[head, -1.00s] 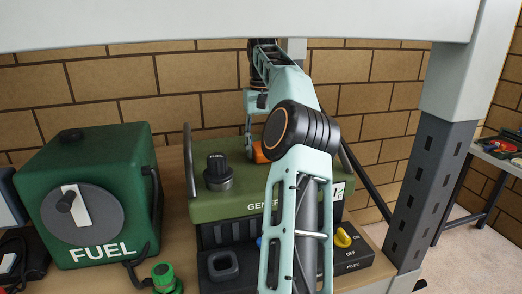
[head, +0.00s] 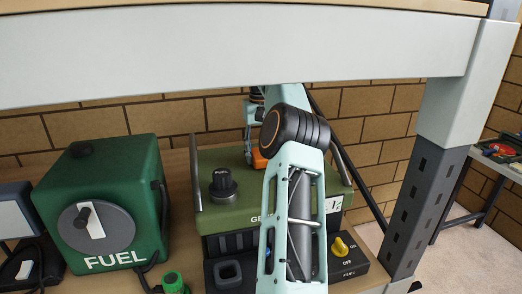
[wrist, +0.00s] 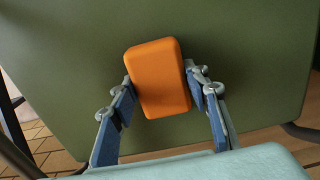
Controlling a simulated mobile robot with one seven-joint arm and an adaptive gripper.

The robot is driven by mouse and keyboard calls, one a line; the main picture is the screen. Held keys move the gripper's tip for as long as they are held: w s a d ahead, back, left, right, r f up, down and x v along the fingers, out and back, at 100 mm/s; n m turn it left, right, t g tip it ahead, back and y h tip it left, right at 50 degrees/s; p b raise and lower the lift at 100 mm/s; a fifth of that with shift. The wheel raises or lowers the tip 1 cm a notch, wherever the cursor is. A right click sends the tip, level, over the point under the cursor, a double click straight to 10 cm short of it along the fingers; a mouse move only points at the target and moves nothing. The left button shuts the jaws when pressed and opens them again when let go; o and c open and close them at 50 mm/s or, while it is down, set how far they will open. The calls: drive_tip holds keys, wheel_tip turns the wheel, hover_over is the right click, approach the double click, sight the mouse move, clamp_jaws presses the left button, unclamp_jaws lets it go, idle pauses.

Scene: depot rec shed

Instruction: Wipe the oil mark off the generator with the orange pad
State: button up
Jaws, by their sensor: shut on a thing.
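The green generator (head: 220,213) stands on a wooden shelf, with a black fuel cap (head: 222,184) on its top. My gripper (wrist: 162,92) is shut on the orange pad (wrist: 157,72), one finger on each side. In the wrist view the pad lies over the generator's green surface (wrist: 250,70); whether it touches cannot be told. In the head view a bit of the pad (head: 258,160) shows at the back of the generator's top, mostly behind my arm. No oil mark shows; it may be hidden behind the pad or my arm.
A grey beam (head: 300,55) crosses above, with a dark post (head: 424,200) at the right. The generator's handle bar (head: 195,170) stands up at its left. A brick-patterned wall is behind.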

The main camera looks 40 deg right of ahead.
drive_tip(key=shift+w+d+r+p, duration=0.15)
drive_tip(key=shift+w+p, duration=0.15)
drive_tip(key=shift+p, duration=0.7)
drive_tip(key=shift+w+d+p, duration=0.2)
drive_tip(key=shift+w+p, duration=0.25)
drive_tip(key=shift+p, duration=0.65)
drive_tip(key=shift+w+d+f, duration=0.2)
drive_tip(key=shift+w+f, duration=0.05)
drive_tip(key=shift+f, duration=0.05)
drive_tip(key=shift+w+d+b, duration=0.2)
drive_tip(key=shift+w+b, duration=0.1)
drive_tip(key=shift+w, duration=0.2)
drive_tip(key=shift+f, duration=0.1)
